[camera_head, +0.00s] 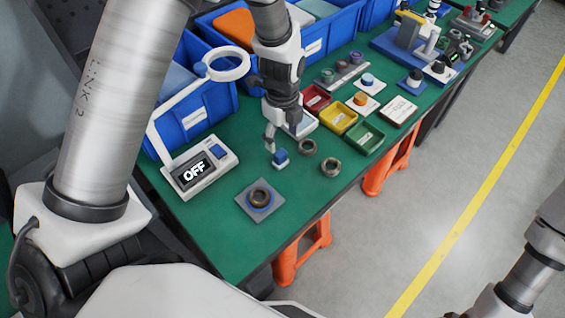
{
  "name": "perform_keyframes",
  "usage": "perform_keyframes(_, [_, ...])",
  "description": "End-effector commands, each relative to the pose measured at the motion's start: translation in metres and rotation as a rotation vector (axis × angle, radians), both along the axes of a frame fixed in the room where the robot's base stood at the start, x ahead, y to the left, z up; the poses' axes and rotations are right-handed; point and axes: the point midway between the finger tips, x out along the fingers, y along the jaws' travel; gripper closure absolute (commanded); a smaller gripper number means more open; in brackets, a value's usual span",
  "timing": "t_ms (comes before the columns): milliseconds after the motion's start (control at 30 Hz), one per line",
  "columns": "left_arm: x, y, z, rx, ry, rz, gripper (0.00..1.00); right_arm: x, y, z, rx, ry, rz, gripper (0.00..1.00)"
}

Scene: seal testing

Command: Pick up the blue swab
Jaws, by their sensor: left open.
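The blue swab (281,156) appears as a small blue block with a pale lower part, on the green table near its middle. My left gripper (274,145) points down just above and behind it. It is open, and one finger shows close to the swab's upper left. The other finger is hard to make out. I cannot tell whether the finger touches the swab. My right gripper is not in view; only part of my right arm shows at the lower right.
A lamp-like ring stands on a box reading OFF (200,168) to the left. A grey plate (243,196) with a dark ring lies in front. Two loose rings (331,167) and red, yellow and green trays (366,136) lie right. Blue bins (205,118) line the back.

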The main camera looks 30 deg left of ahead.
Motion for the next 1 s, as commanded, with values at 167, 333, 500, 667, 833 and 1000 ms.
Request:
perform_keyframes(167, [-0.002, 0.0, -0.022, -0.001, 0.004, 0.0, 0.35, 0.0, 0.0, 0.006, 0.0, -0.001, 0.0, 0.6])
perform_keyframes(333, [-0.006, 0.001, -0.05, 0.0, 0.006, 0.0, 0.35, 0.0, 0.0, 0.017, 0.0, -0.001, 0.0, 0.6])
perform_keyframes(500, [-0.005, 0.001, -0.07, 0.0, 0.002, 0.001, 0.35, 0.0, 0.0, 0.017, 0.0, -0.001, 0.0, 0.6])
perform_keyframes(667, [-0.005, 0.001, -0.071, 0.0, 0.001, 0.0, 0.35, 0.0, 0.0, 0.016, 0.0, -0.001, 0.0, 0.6])
perform_keyframes(833, [-0.005, 0.001, -0.071, 0.0, 0.001, 0.0, 0.89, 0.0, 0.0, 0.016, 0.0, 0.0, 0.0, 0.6])
perform_keyframes(1000, [-0.005, 0.001, -0.071, 0.0, 0.001, 0.0, 0.89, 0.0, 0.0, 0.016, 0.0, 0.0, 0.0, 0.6])
